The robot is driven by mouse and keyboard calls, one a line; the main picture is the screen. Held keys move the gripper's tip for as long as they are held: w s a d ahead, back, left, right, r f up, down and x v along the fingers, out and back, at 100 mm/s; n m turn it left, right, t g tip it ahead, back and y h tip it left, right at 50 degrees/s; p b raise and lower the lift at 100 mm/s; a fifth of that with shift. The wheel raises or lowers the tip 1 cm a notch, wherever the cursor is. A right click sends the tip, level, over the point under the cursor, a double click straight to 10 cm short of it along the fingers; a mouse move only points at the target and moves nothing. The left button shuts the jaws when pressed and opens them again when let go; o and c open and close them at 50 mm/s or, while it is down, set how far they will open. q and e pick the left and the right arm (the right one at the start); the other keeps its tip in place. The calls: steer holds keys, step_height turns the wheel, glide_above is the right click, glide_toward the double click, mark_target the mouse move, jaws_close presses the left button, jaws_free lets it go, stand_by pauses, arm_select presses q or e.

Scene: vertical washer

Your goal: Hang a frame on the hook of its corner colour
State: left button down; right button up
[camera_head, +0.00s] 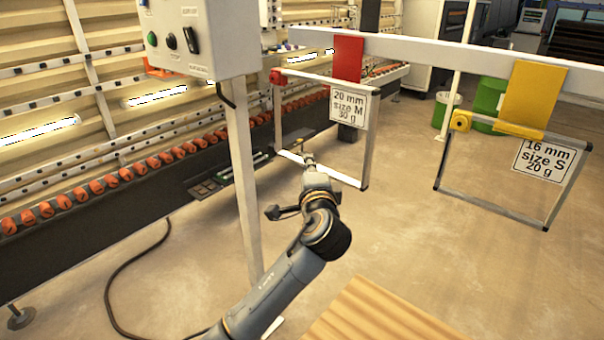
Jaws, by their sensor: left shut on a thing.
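A frame with a red corner (277,77) and a white label reading "20 mm size M 30 g" (348,107) is upright below the beam. Its top bar passes at the lower edge of the red hook plate (348,58); I cannot tell if it rests in the hook. My left gripper (307,158) is shut on this frame's lower bar. A second frame, with a yellow corner (461,121) and a label reading "16 mm size S 20 g" (543,161), hangs slightly tilted at the yellow hook plate (531,95). My right gripper is not in view.
A white beam (432,50) carries both hook plates. A control box (200,38) on a post (243,180) stands left of my left arm. The washer line (130,185) runs behind. A wooden surface (380,312) lies at the bottom. Floor below the yellow-cornered frame is clear.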

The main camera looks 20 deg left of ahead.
arm_select(q)
steer(key=w+d+b, duration=0.2)
steer(key=w, duration=0.5)
steer(key=shift+d+f, duration=0.2)
steer(key=shift+d, duration=0.1)
steer(key=shift+f, duration=0.1)
stand_by(0.8)
steer(key=shift+f+b, duration=0.55)
steer(key=shift+f, duration=0.3)
stand_by(0.4)
steer(key=c, duration=1.4)
jaws_free()
steer(key=shift+s, duration=0.15)
